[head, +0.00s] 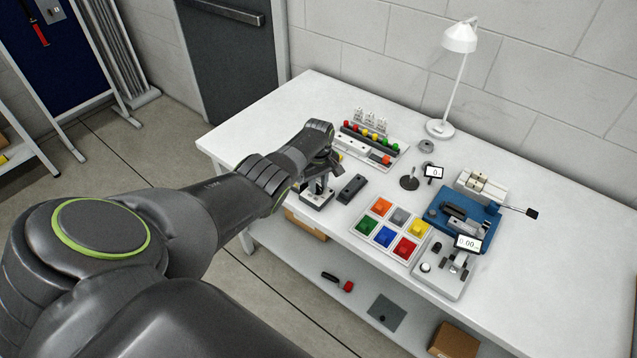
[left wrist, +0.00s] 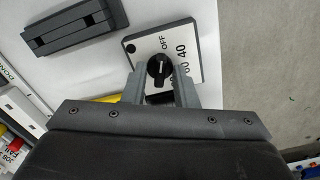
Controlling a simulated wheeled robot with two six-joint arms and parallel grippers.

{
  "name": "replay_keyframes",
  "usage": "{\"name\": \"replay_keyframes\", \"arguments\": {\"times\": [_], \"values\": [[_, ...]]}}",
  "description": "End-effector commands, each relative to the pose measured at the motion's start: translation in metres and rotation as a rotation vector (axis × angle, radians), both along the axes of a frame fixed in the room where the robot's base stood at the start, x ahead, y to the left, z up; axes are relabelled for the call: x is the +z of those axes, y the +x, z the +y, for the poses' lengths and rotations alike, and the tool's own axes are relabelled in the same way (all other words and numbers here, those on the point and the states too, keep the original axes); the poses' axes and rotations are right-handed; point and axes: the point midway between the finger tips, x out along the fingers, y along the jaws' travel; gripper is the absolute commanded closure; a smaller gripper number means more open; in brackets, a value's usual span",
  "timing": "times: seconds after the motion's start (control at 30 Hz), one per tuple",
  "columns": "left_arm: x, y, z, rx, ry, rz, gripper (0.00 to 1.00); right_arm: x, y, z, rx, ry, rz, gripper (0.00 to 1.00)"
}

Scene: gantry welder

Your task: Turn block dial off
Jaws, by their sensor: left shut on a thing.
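The block dial (head: 318,198) stands near the front left edge of the table, largely under my left gripper (head: 322,176). In the left wrist view its white plate (left wrist: 185,52) carries the word OFF, the number 40 and further numbers partly hidden by a finger. A round black knob (left wrist: 158,67) sits on the plate. Its small white mark appears to point up toward OFF, though the exact angle is hard to tell. The fingers of my left gripper (left wrist: 161,80) lie on both sides of the knob and are shut on it. My right gripper is not in view.
A dark grey block (head: 352,188) lies just right of the dial. Colored square buttons (head: 392,229), a blue fixture (head: 462,220) and a display device (head: 452,268) stand further right. A lamp (head: 459,38) stands behind. The table's right end is clear.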

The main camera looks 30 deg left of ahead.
Motion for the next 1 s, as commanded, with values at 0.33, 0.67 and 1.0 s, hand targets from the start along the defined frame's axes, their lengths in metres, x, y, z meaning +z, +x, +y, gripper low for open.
{"name": "replay_keyframes", "arguments": {"times": [0.33,0.67,1.0], "values": [[0.001,0.001,0.0,0.001,0.001,-0.003,0.71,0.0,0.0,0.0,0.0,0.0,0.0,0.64],[0.002,0.0,0.0,0.0,0.0,-0.001,0.68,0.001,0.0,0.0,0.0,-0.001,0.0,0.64],[0.039,0.001,0.001,0.0,0.002,-0.003,0.68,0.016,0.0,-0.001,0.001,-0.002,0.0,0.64]]}}
